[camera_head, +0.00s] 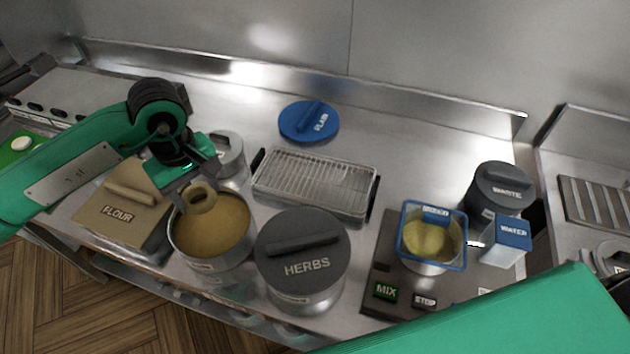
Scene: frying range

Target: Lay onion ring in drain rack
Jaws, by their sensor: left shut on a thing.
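The tan onion ring (200,198) is held by my left gripper (190,187), which is shut on it. The ring hangs above the back left part of an open pot (213,236) full of a yellow-brown substance. I cannot tell whether it touches the contents. The drain rack (314,182), a wire grid on a metal tray, lies to the right of the gripper, behind the herbs pot. The grid looks empty. My right gripper does not show; only a green part of my arm fills the lower right.
The herbs pot (302,258) with a dark lid stands in front of the rack. A flour box (122,212) is left of the open pot. A blue lid (309,121) lies behind the rack. The mixer (385,262), waste bin (499,190) and water container (505,240) are at right.

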